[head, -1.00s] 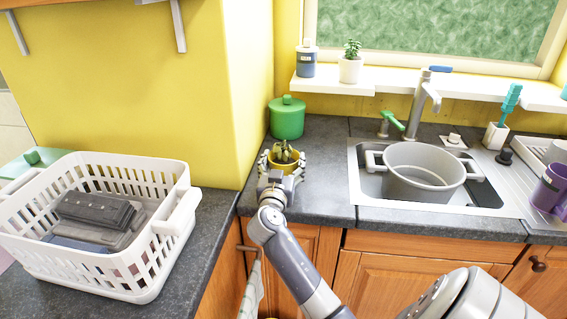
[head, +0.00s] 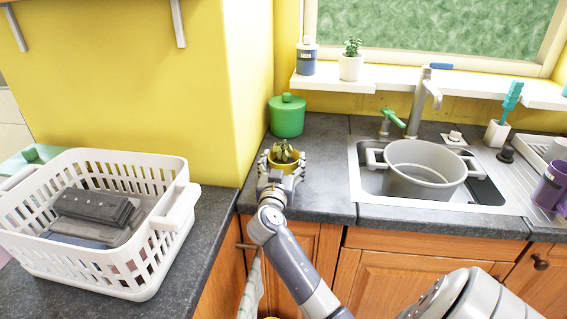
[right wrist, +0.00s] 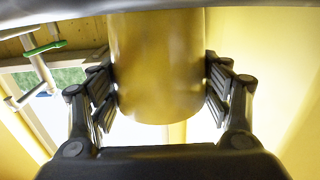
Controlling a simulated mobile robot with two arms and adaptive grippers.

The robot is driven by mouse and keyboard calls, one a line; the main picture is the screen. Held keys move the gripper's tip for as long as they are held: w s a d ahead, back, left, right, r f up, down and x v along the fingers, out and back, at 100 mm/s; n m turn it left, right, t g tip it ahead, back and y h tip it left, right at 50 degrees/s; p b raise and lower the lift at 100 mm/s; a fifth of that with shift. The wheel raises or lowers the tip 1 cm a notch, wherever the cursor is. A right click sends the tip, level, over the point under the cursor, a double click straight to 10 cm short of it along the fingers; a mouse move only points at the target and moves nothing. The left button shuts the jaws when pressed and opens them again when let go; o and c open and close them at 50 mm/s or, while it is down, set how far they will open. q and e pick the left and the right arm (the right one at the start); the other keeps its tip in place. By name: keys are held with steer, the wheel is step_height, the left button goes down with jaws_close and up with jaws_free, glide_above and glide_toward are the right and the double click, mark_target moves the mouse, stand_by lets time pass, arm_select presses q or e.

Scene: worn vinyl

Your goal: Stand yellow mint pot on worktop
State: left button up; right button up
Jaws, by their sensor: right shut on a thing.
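In the right wrist view the yellow pot (right wrist: 158,70) fills the space between the fingers of the right gripper (right wrist: 161,92). The pot looks upright. I cannot tell whether its base touches the worktop. My left gripper is not in view.
The green lidded pot (head: 287,117) stands close behind, beside the yellow wall (head: 225,90). A sink with a grey pot (head: 420,175) is to the right. A white basket (head: 140,265) stands on the left counter. Bare worktop lies between the mint pot and the sink.

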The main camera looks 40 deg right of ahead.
steer(key=o, duration=1.6)
steer(key=shift+o, duration=0.2)
steer(key=shift+f, duration=0.15)
steer(key=shift+a, duration=0.1)
steer(key=shift+v, duration=1.35)
steer(key=shift+b+v, duration=0.8)
steer(key=shift+v, duration=1.85)
